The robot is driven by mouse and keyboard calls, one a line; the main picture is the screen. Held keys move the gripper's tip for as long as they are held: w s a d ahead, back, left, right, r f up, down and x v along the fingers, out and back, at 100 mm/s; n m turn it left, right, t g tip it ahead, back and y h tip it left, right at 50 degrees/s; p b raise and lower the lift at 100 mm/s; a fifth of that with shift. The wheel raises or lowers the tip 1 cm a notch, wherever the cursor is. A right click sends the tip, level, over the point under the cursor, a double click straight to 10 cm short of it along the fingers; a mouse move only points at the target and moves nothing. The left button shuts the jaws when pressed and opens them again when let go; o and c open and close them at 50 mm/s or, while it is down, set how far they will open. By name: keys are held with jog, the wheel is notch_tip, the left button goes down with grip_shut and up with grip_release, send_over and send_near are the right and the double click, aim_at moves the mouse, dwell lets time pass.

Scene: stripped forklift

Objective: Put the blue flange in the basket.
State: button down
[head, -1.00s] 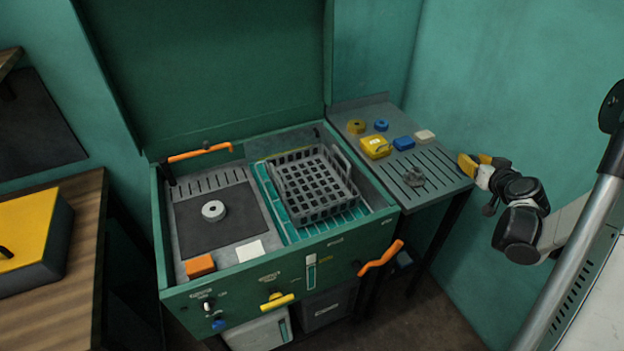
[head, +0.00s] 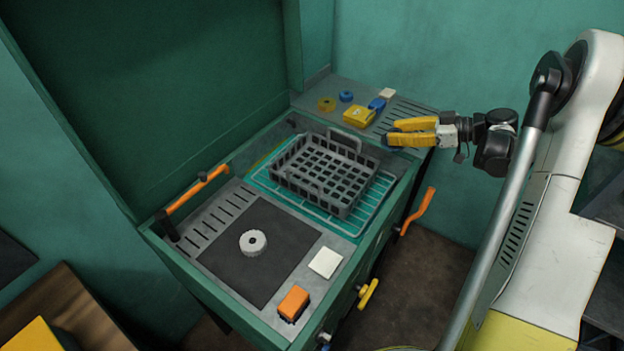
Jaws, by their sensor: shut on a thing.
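The blue flange (head: 346,96) is a small blue ring lying flat on the side shelf's far part, beside a yellow ring (head: 326,104). The basket (head: 330,178) is a dark grey open grid crate on the wire rack in the green cabinet, and it looks empty. My gripper (head: 388,134) has yellow fingers and reaches in from the right over the slotted part of the side shelf. It is shut on a small grey part, mostly hidden at the fingertips. It is apart from the blue flange, to its right and nearer.
On the side shelf (head: 412,108) stand a yellow box (head: 359,115), a blue block (head: 377,104) and a white block (head: 387,94). The dark mat (head: 270,270) holds a pale gear (head: 253,242). An orange block (head: 293,303) and a white square (head: 325,262) lie near the front.

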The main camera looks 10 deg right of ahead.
jog(key=shift+s+a, duration=0.2)
jog(key=shift+s+a+f+b, duration=0.3)
jog(key=shift+a+f+b, duration=0.75)
jog(key=shift+a+f, duration=0.8)
jog(key=shift+s+a+f+b, duration=0.35)
jog(key=shift+a+f+b, duration=0.7)
jog(key=shift+a+f, duration=0.8)
jog(key=shift+s+a+f+b, duration=0.3)
jog(key=shift+a+f+b, duration=0.75)
jog(key=shift+a+f, duration=0.8)
jog(key=shift+a, duration=0.15)
jog(key=shift+f+b, duration=0.5)
jog(key=shift+b, duration=0.2)
jog(key=c, duration=1.1)
grip_release()
jog(key=shift+o, duration=0.2)
jog(key=shift+r, duration=0.1)
